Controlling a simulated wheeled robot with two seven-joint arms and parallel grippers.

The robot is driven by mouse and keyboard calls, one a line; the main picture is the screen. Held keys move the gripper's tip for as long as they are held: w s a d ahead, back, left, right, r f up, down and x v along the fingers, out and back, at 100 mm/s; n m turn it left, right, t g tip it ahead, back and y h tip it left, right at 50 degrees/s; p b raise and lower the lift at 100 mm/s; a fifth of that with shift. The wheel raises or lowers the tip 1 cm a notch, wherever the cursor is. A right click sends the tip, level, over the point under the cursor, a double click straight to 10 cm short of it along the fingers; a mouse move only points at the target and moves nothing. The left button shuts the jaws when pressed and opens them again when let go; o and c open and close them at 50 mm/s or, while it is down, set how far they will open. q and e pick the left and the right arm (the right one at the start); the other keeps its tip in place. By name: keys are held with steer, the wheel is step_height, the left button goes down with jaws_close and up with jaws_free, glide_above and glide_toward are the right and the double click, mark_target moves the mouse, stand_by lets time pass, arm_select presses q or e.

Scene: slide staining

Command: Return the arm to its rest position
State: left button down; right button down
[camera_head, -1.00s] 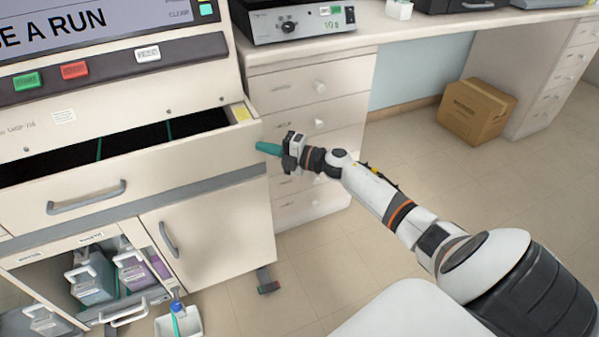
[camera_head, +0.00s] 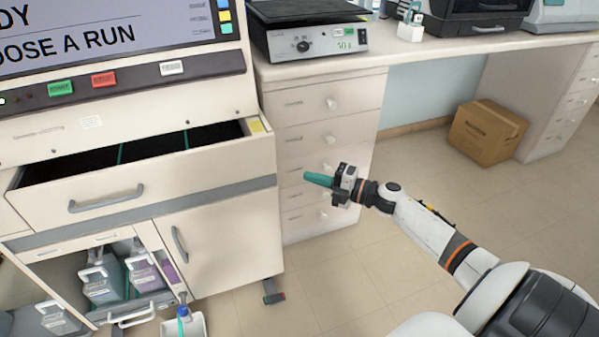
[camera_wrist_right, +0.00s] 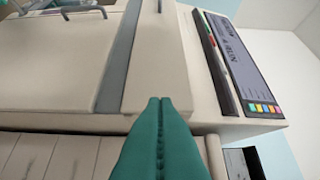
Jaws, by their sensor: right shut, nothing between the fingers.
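My right gripper (camera_head: 318,180) reaches in from the right in the head view, in front of the beige drawer unit. Its teal fingers are shut and empty, apart from anything in front of them. In the right wrist view the two teal fingers (camera_wrist_right: 160,130) lie together along their seam, with the staining machine's front beyond them. The arm behind them (camera_head: 425,225) is mine, stretched out over the floor. My left gripper does not show in either view.
The staining machine's wide drawer (camera_head: 230,165) stands open at the left. Below it, an open bay holds bottles (camera_head: 150,275). A cardboard box (camera_head: 487,132) sits on the floor under the bench. The floor (camera_head: 330,270) between is clear.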

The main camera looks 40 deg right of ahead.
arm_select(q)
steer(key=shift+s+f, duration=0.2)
arm_select(e)
steer(key=shift+s+d, duration=0.25)
steer(key=shift+s, duration=0.15)
